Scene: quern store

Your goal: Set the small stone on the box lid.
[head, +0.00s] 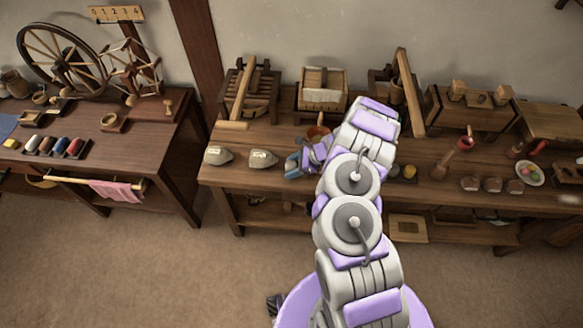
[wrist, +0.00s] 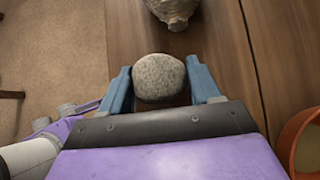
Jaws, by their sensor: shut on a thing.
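The small stone (wrist: 159,77), grey, speckled and rounded, sits between the two blue fingers of my gripper (wrist: 160,88) in the wrist view. My gripper is shut on it. In the head view my gripper (head: 294,166) is over the front edge of the long wooden bench, and the stone cannot be made out there. A wooden box with a flat, bare top, perhaps the lid (head: 552,120), stands at the bench's far right, well away from my gripper. A wooden chest (head: 470,112) left of it has several small wooden pieces on top.
A red-topped pestle (head: 463,145) and a bowl (head: 529,173) stand to the right.

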